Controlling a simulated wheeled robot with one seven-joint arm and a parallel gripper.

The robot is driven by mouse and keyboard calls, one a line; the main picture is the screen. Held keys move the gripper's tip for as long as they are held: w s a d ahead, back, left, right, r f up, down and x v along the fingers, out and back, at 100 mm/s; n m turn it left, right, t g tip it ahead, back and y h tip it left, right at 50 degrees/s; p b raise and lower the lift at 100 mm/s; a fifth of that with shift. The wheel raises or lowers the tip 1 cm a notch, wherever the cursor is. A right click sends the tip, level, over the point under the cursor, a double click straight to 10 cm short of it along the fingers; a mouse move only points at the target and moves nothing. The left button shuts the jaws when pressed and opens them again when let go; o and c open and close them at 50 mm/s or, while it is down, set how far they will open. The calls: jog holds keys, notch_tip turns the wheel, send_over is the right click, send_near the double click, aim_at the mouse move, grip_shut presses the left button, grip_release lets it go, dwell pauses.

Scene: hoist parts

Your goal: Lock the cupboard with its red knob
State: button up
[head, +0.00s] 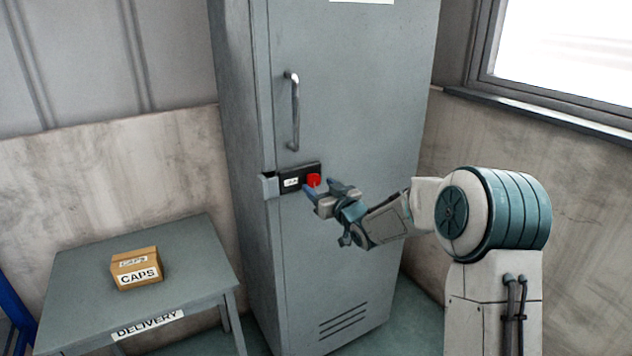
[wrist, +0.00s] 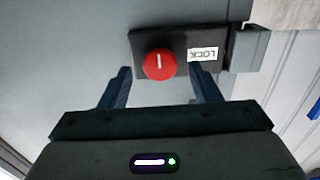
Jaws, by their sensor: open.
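The grey cupboard (head: 345,100) stands in the middle of the head view with its door flush in the frame. Its red knob (head: 313,180) sits on a black lock plate (head: 299,177) below the door handle. In the wrist view the red knob (wrist: 160,64) shows a white line, and a label reading LOCK (wrist: 203,54) is beside it, upside down. My gripper (head: 328,190) is open in front of the plate. In the wrist view its two blue fingers (wrist: 160,85) point toward the knob, one to each side, apart from it. Whether the fingertips reach the knob's depth is unclear.
A silver vertical handle (head: 294,110) is above the lock plate. A grey catch (head: 269,186) sits at the plate's left end. A grey table marked DELIVERY (head: 75,290) with a CAPS box (head: 137,268) stands at the left. A window (head: 565,50) is at the upper right.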

aim_at(315, 182)
jog(key=shift+x, duration=1.5)
jog(key=c, duration=0.9)
jog(key=shift+c, duration=0.2)
